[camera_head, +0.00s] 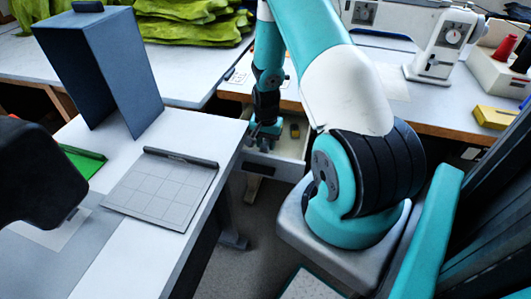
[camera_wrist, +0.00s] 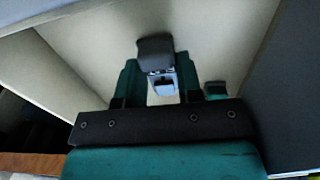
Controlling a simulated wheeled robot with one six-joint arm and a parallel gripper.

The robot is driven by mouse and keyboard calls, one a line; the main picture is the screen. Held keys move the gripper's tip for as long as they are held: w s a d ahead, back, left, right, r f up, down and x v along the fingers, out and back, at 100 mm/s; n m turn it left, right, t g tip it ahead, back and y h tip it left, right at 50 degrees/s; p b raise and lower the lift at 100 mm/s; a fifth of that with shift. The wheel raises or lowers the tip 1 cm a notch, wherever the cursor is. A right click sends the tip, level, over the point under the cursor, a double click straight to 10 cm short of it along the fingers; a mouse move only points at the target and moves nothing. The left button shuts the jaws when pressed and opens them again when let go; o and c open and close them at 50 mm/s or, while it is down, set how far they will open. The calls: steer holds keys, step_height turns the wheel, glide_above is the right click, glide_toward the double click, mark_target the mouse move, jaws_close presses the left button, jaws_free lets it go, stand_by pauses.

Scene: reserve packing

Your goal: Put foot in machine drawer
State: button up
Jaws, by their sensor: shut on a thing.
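The machine drawer (camera_head: 290,166) is pulled open under the sewing table, and its pale inside floor also shows in the wrist view (camera_wrist: 95,52). My gripper (camera_head: 264,137) points down at the left part of the drawer. In the wrist view its teal fingers (camera_wrist: 160,88) are shut on the foot (camera_wrist: 162,83), a small piece with a grey metal part and a dark block at its far end. The foot is over the drawer floor; whether it touches the floor I cannot tell. In the head view the foot is hidden.
A small yellow and dark thing (camera_head: 295,131) lies in the drawer, right of my gripper. A white sewing machine (camera_head: 442,45) and a yellow box (camera_head: 494,117) stand on the table above. A gridded grey board (camera_head: 160,190) lies on the left table, beside a dark blue stand (camera_head: 95,60).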

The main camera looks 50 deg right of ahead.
steer(key=shift+f+b, duration=0.45)
steer(key=shift+f, duration=0.8)
steer(key=o, duration=0.9)
steer(key=shift+r, duration=0.15)
step_height(320, 180, up, 12)
steer(key=w+a+r+n+t+y, duration=0.1)
steer(key=a+r+n, duration=0.4)
steer(key=a, duration=0.5)
steer(key=a+r+n+y, duration=0.1)
steer(key=a+r+n, duration=0.2)
steer(key=a+r, duration=0.55)
steer(key=s+a+r+n, duration=0.3)
steer(key=s+a+n, duration=0.1)
steer(key=s+a, duration=0.1)
steer(key=s+a+r+n+y, duration=0.1)
steer(key=s+a+r+n, duration=0.1)
steer(key=s+a+n, duration=0.2)
steer(key=s+a+r+n+g+y, duration=0.1)
steer(key=s+a+r+n, duration=0.2)
steer(key=s+a, duration=0.5)
steer(key=shift+a+r+n+p, duration=0.35)
steer(key=shift+a+n, duration=0.15)
steer(key=shift+n, duration=0.3)
